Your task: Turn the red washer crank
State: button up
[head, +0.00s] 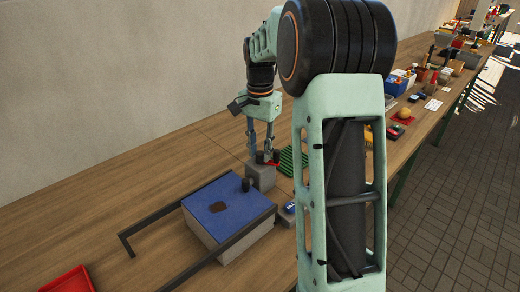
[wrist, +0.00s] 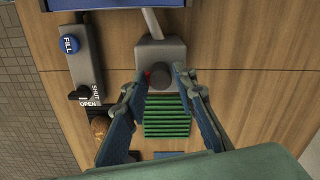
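The red washer crank (head: 273,164) shows only as a small red piece at the top of a grey block (head: 261,178). In the wrist view the red piece (wrist: 147,76) sits beside a dark round knob (wrist: 160,79) on the grey block (wrist: 160,52). My gripper (head: 262,158) points down over the block. Its fingers are apart, one on each side of the knob in the wrist view (wrist: 160,74). The left fingertip overlaps the red piece; I cannot tell whether they touch. Most of the crank is hidden by the fingers and knob.
A blue-topped box (head: 228,205) with dark rails (head: 150,220) stands in front of the block. A green ribbed pad (wrist: 166,115) lies beside the block. A grey panel (wrist: 85,65) carries a blue FILL button and an OPEN/SHUT valve. A red tray (head: 70,281) is front left.

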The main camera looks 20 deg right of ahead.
grip_shut()
jog(key=shift+r+n, duration=0.1)
jog(key=shift+n, duration=0.2)
jog(key=n+p, duration=0.2)
jog(key=n, duration=0.2)
jog(key=shift+r+n+p, duration=0.1)
jog(key=shift+n+p, duration=0.2)
jog(key=shift+p, duration=0.1)
jog(key=n+p, duration=0.2)
jog(key=n, duration=0.4)
jog(key=shift+d+n, duration=0.1)
jog(key=shift+n, duration=0.2)
jog(key=shift+o, duration=0.8)
grip_release()
